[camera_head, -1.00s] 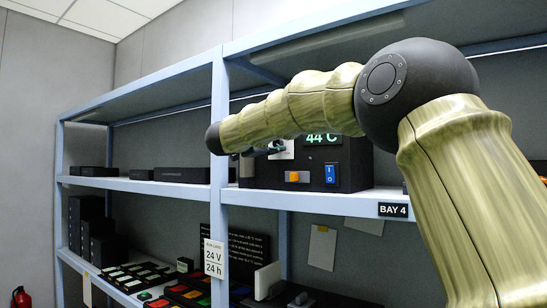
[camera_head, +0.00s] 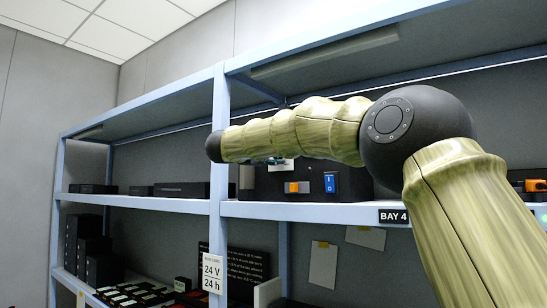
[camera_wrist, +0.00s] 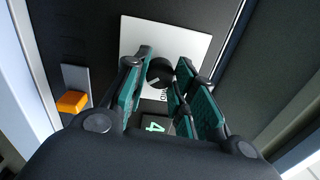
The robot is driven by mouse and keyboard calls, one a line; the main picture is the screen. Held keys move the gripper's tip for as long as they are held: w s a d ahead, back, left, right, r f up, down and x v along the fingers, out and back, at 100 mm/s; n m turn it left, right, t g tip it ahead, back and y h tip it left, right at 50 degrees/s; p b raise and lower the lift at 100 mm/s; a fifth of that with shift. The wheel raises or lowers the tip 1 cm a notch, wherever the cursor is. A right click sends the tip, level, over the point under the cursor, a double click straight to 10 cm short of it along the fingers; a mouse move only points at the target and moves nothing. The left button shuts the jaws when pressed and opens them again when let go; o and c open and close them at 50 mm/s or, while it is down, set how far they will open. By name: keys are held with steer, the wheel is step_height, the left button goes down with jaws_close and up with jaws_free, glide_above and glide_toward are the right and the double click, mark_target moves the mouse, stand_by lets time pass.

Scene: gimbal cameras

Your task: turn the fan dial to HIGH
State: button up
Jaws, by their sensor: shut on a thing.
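The fan dial (camera_wrist: 160,73) is a small round black knob on a white plate (camera_wrist: 132,36) in the wrist view. My gripper (camera_wrist: 162,66) has its two teal-padded fingers on either side of the dial and is shut on it. A small light mark shows at the dial's lower edge. Lettering below the dial is partly covered by a finger, and I cannot read which setting the dial is on. In the head view the dark control box (camera_head: 353,186) stands on the upper shelf. My arm hides the dial there.
An orange switch (camera_wrist: 73,102) sits beside the plate, and a green-lit display (camera_wrist: 153,127) shows between my fingers. A blue rocker switch (camera_head: 330,182) is right of the orange one. The shelf edge (camera_head: 300,211) with the BAY 4 label (camera_head: 393,216) runs below.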

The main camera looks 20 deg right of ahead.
steer(key=shift+f, duration=0.1)
steer(key=o, duration=1.1)
steer(key=shift+c, duration=0.2)
steer(key=shift+a, duration=0.15)
steer(key=v, duration=1.1)
steer(key=shift+s+a, duration=0.25)
steer(key=shift+a, duration=0.05)
